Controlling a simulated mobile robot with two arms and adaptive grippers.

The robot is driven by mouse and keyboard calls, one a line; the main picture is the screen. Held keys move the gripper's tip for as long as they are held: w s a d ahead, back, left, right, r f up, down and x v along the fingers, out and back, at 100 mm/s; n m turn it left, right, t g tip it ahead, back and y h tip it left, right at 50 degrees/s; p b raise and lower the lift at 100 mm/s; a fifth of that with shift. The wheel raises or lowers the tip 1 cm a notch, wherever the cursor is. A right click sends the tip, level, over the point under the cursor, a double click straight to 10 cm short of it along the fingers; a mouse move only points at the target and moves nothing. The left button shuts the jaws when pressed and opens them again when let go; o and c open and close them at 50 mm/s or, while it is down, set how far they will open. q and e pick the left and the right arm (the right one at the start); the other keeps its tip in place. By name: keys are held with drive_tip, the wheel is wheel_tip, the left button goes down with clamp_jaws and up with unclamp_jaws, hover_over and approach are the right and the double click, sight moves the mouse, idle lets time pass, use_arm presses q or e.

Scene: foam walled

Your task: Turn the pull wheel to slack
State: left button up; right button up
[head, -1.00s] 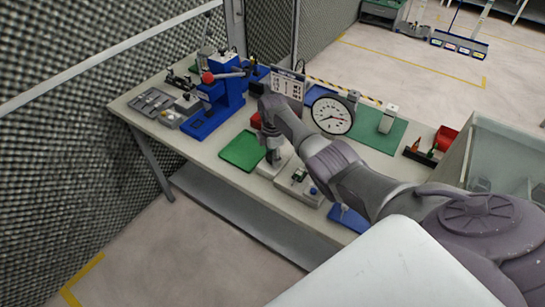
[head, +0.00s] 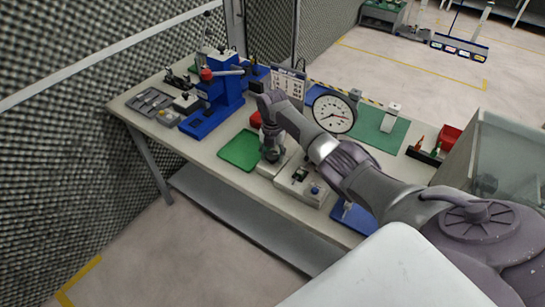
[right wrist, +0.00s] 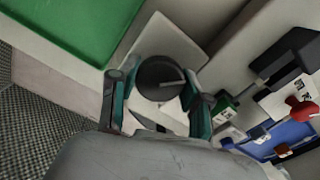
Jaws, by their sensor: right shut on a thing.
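The pull wheel (right wrist: 160,78) is a dark round knob with a pale line on its face, seen in the right wrist view on a light grey base (right wrist: 165,42). My right gripper (right wrist: 158,104) has a finger on each side of the wheel and is shut on it. In the head view my right gripper (head: 270,152) is over the same pale base (head: 272,168) near the front of the bench, and its hand hides most of the wheel. A white round dial gauge (head: 333,114) with a dark needle stands behind my arm. My left gripper is not in view.
A green tray (head: 241,150) lies just left of the base. A grey box with a blue button (head: 302,183) sits close on the right. A blue press (head: 212,100) stands at the bench's left, and a clear bin (head: 508,150) is at the far right.

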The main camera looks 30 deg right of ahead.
sight(272, 154)
drive_tip(key=n+b, duration=0.2)
drive_tip(key=n, duration=0.2)
drive_tip(key=n+b, duration=0.2)
drive_tip(key=n, duration=0.1)
drive_tip(key=shift+w+f, duration=0.1)
drive_tip(key=shift+n+b, duration=0.8)
drive_tip(key=shift+b, duration=0.15)
drive_tip(key=shift+r, duration=0.2)
drive_tip(key=o, duration=1.2)
wheel_tip(272, 154, up, 12)
